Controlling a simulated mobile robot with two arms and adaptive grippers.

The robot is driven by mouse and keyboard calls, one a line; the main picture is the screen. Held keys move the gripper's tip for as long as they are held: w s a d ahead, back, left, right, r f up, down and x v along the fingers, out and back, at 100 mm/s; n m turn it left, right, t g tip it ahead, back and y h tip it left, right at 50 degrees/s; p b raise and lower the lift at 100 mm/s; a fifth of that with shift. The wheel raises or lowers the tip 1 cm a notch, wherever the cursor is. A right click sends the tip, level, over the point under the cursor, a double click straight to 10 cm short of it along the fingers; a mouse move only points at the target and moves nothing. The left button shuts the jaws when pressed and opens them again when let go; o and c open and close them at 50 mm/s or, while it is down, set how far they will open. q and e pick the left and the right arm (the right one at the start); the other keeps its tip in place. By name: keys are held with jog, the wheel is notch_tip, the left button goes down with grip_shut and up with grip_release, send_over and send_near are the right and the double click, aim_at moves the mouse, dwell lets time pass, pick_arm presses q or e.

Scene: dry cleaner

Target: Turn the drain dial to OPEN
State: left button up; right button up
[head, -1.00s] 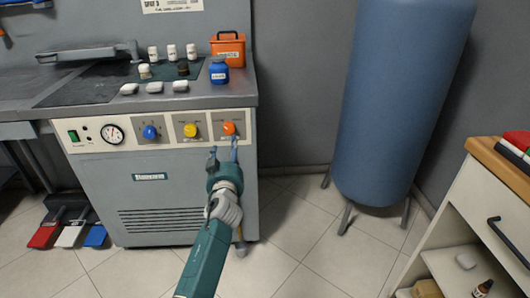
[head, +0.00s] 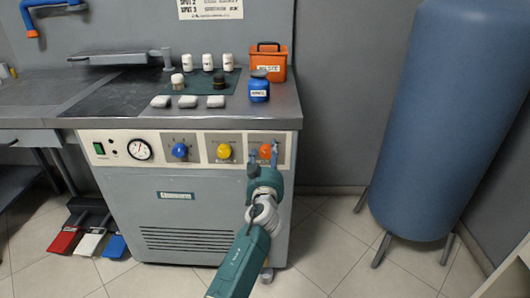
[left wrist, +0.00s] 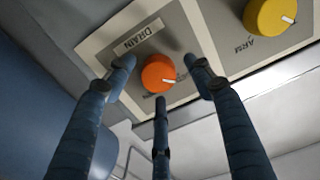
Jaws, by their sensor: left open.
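The orange drain dial (head: 266,151) is at the right end of the machine's front panel (head: 203,148). My left gripper (head: 264,159) is open in front of the dial. In the left wrist view my left gripper (left wrist: 160,85) has its fingers spread on either side of the dial and one below it. I cannot tell whether they touch it.
A yellow dial (head: 224,151), labelled ARM, and a blue dial (head: 180,150) are left of the drain dial. A gauge (head: 139,149) is farther left. An orange box (head: 268,62) and a blue jar (head: 259,88) stand on the worktop. A blue tank (head: 440,120) stands right.

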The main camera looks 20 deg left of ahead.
pick_arm(q)
jog(key=shift+s+d+r, duration=0.1)
pick_arm(e)
jog(key=shift+s+f, duration=0.1)
jog(key=shift+s, duration=0.15)
pick_arm(q)
jog(key=c, duration=1.1)
jog(key=shift+r+m, duration=0.15)
jog(key=shift+m, duration=0.15)
pick_arm(e)
jog(key=shift+w+r, duration=0.3)
